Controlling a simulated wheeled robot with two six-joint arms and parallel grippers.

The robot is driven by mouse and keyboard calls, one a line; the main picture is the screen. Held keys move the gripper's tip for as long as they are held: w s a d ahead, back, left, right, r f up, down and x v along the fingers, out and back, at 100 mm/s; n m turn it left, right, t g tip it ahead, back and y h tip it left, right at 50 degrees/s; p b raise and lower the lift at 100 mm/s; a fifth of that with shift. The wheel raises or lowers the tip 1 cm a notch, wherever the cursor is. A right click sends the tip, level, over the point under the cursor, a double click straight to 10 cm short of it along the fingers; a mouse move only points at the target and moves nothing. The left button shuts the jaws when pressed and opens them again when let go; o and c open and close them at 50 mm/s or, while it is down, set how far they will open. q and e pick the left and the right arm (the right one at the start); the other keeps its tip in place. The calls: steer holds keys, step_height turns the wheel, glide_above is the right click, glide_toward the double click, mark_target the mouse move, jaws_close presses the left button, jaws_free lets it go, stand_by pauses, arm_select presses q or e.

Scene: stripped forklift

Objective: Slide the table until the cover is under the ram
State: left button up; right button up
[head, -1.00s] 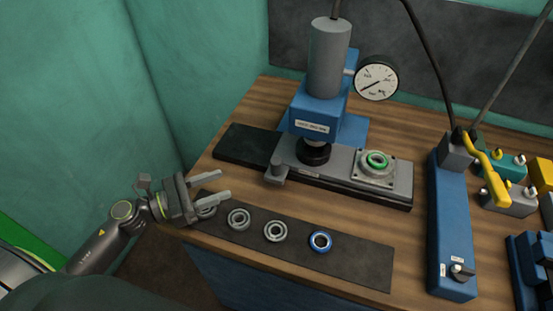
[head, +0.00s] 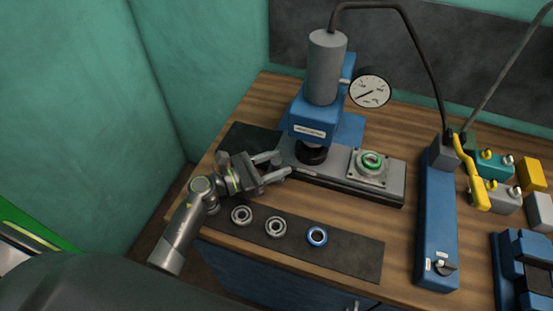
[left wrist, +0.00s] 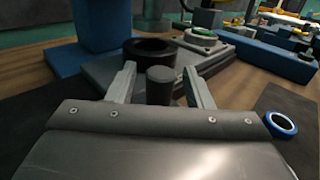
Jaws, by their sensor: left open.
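The grey sliding table (head: 333,171) lies on its dark rail under the blue press (head: 318,116). The cover (head: 369,173), a square flange with a green ring, sits on the table's right part, to the right of the ram (head: 312,154). The ram's black end is above the table's left part. My left gripper (head: 283,164) is at the table's left end, open. In the left wrist view the table's upright grey knob (left wrist: 160,86) stands between the two fingers, with no clear sign of a grip. My right gripper is not in view.
A dark mat (head: 345,255) in front holds grey bearings (head: 275,226) and a blue-rimmed one (head: 317,236). A gauge (head: 369,91) is on the press. A blue pump (head: 437,220) with a yellow lever (head: 471,180) stands at the right.

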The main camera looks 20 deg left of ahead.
arm_select(q)
steer(key=shift+w+d, duration=0.1)
steer(key=shift+d, duration=0.05)
jaws_close()
stand_by(0.4)
